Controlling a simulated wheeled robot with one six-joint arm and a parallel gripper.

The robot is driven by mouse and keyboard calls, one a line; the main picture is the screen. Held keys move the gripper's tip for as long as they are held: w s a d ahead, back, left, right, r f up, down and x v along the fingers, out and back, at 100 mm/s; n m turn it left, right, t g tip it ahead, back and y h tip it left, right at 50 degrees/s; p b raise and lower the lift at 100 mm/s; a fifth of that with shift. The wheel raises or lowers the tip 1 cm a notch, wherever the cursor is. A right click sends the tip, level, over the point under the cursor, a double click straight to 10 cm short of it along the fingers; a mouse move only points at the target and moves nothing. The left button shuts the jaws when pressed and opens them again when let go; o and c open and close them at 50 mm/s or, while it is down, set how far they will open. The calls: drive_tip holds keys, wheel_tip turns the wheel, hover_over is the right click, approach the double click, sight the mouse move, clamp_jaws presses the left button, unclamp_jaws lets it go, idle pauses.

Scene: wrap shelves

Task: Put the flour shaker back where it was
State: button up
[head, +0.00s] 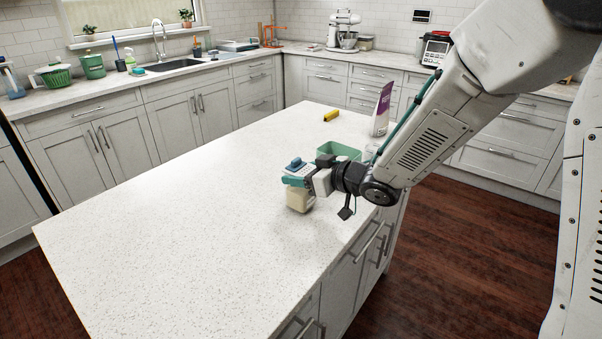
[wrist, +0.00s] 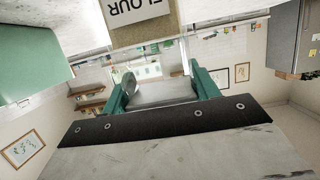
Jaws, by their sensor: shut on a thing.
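The flour shaker (head: 299,201) is a cream-filled container below my gripper (head: 296,181) in the head view, at the right-hand part of the island top. Whether the shaker's base touches the counter, I cannot tell. Its far side is hidden.
A green bin (head: 338,150) stands just behind my gripper, with a clear jar (head: 371,152) beside it. A purple and white bag (head: 382,110) and a yellow object (head: 331,115) are farther back. The island's (head: 165,200) left and front are clear.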

drive_tip(key=shift+f, duration=0.2)
drive_tip(key=o, duration=1.2)
drive_tip(key=shift+c, duration=0.2)
drive_tip(key=shift+r, duration=0.15)
drive_tip(key=shift+s+d+r, duration=0.15)
drive_tip(key=shift+d, duration=0.05)
drive_tip(key=v, duration=1.1)
drive_tip(key=shift+s+d, duration=0.15)
drive_tip(key=shift+d, duration=0.05)
drive_tip(key=shift+r, duration=0.2)
